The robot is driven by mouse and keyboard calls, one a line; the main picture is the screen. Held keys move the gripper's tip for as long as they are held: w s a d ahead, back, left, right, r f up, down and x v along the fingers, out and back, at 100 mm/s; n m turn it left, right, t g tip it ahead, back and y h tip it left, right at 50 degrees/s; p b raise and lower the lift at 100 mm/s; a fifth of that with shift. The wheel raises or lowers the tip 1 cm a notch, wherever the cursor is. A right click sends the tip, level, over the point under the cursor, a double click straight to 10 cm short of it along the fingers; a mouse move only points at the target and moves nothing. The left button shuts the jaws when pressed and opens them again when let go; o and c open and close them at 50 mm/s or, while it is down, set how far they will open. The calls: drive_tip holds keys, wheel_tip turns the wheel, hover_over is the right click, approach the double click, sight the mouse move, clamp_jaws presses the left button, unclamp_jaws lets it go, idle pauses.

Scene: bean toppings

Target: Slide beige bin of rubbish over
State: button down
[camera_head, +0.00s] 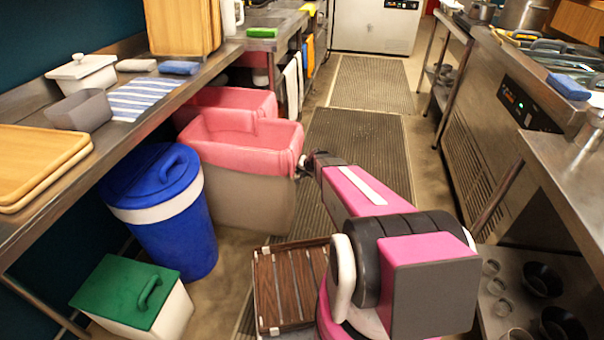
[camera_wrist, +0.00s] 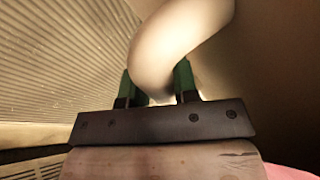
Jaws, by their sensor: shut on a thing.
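The beige bin (camera_head: 246,198) with a pink liner over its rim stands on the floor, partly under the left counter. My gripper (camera_head: 303,166) is at the bin's right side, near its upper corner. In the wrist view my gripper (camera_wrist: 158,92) has its green fingers on either side of a thick, pale, curved handle (camera_wrist: 180,45) and is shut on it. The brown bin wall (camera_wrist: 275,60) fills the right of that view. In the head view my arm partly hides the grip.
A second pink-lined bin (camera_head: 232,100) stands behind. A blue lidded bin (camera_head: 165,215) and a green-lidded white bin (camera_head: 135,298) stand in front. Ribbed mats (camera_head: 365,145) cover the open aisle. The left counter (camera_head: 110,140) overhangs the bins; steel units (camera_head: 470,130) line the right.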

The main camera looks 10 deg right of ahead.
drive_tip(key=c, duration=0.8)
unclamp_jaws()
drive_tip(key=shift+r, duration=0.1)
drive_tip(key=v, duration=1)
drive_tip(key=shift+s+d+r, duration=0.15)
drive_tip(key=shift+s+r, duration=0.1)
